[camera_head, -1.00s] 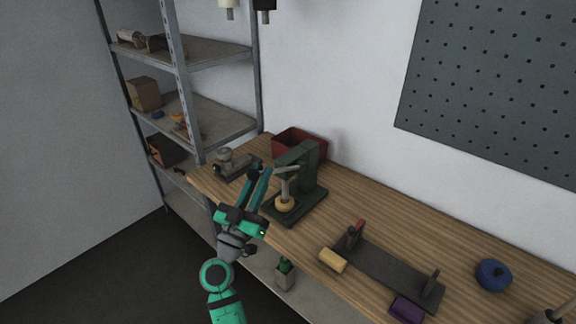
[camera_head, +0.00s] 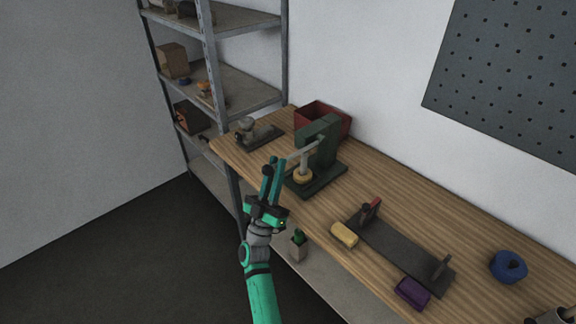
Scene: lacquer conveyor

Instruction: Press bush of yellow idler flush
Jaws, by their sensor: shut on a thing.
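The dark green press (camera_head: 318,152) stands near the left end of the wooden bench. The yellow idler (camera_head: 303,177) sits on its base, directly under the grey ram. The bush is too small to make out, and the ram hides the idler's middle. The press's grey lever (camera_head: 303,151) slopes down from the press head towards my gripper (camera_head: 273,165). My gripper is left of the press, in front of the bench edge, with its fingers pointing up and shut on the lever's outer end. The fingers hide part of that end.
A red bin (camera_head: 323,115) stands behind the press and a grey metal device (camera_head: 256,132) to its left. A shelf rack (camera_head: 235,95) stands at left.

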